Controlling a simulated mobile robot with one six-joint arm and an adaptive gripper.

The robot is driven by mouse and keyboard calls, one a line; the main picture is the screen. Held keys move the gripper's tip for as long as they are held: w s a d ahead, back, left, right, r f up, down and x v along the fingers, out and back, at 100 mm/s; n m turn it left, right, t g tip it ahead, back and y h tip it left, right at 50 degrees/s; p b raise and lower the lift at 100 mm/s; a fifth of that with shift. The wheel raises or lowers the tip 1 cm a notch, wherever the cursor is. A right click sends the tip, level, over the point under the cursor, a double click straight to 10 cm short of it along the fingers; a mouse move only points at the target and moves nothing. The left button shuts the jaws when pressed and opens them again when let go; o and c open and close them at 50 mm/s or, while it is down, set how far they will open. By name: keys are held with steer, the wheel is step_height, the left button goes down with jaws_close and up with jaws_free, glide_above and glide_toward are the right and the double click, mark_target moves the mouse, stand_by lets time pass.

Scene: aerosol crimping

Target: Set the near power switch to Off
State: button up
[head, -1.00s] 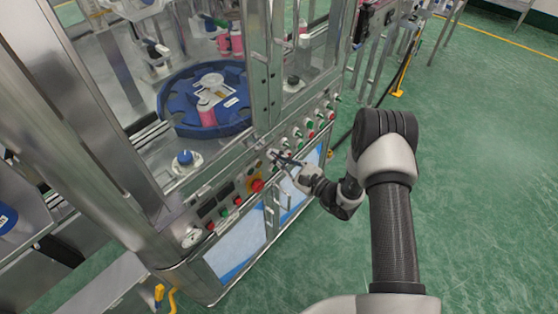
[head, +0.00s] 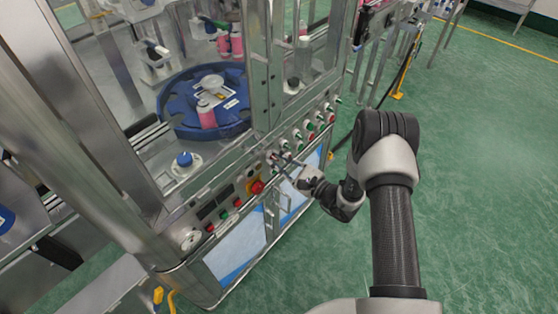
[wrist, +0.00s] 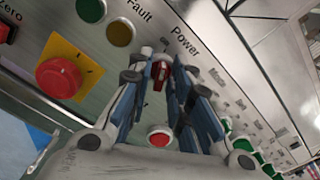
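The near power switch is a red knob (wrist: 161,72) just below the "Power" label on the grey control panel, seen in the wrist view. My gripper (wrist: 160,80) reaches to the panel with one blue-padded finger on each side of the knob. The fingers are apart, and the pads lie close to the knob; I cannot tell whether they touch it. In the head view my gripper (head: 281,159) is at the panel front, and the switch is too small there to make out clearly.
A red emergency stop on a yellow plate (wrist: 59,77) sits left of my gripper. A green lamp (wrist: 91,10) and an amber lamp (wrist: 120,32) sit nearby, with a red button (wrist: 159,136) below. Glass doors stand above the panel. The green floor (head: 470,200) is clear at right.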

steer(key=shift+o, duration=0.6)
steer(key=shift+d, duration=0.1)
steer(key=shift+s+d, duration=0.25)
steer(key=shift+d, duration=0.05)
steer(key=v, duration=1.1)
steer(key=shift+s, duration=0.1)
